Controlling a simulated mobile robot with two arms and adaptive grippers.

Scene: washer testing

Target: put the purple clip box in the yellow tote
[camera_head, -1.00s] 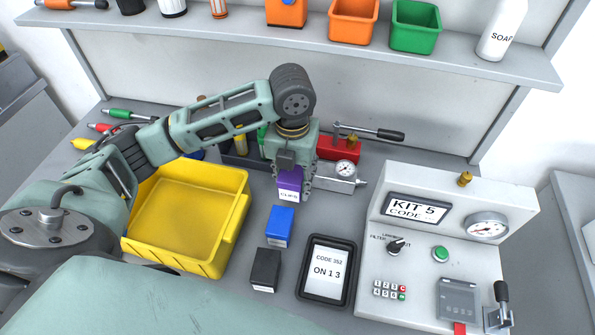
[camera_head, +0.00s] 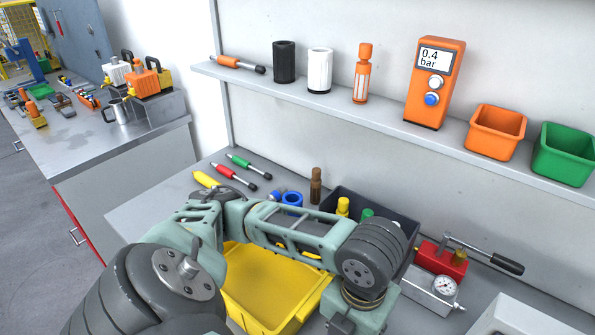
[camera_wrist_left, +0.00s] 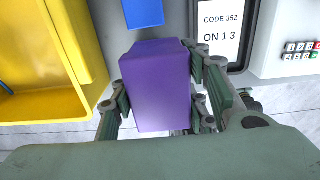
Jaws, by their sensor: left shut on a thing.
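The purple clip box (camera_wrist_left: 160,87) is between the fingers of my left gripper (camera_wrist_left: 165,105) in the left wrist view, and the gripper is shut on it. The yellow tote (camera_wrist_left: 60,60) is at the left of that view, beside the held box and apart from it. In the head view the tote (camera_head: 268,292) is partly hidden behind my left arm. The wrist of my left arm shows at the lower right of the tote there; its fingers and the purple box are below the picture edge. My right gripper is not in view.
A blue box (camera_wrist_left: 143,12) and a display reading CODE 352 (camera_wrist_left: 220,35) lie near the held box. A dark bin (camera_head: 385,215) and a red block with a gauge (camera_head: 440,260) stand behind my wrist. A shelf (camera_head: 380,110) with orange and green bins runs above.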

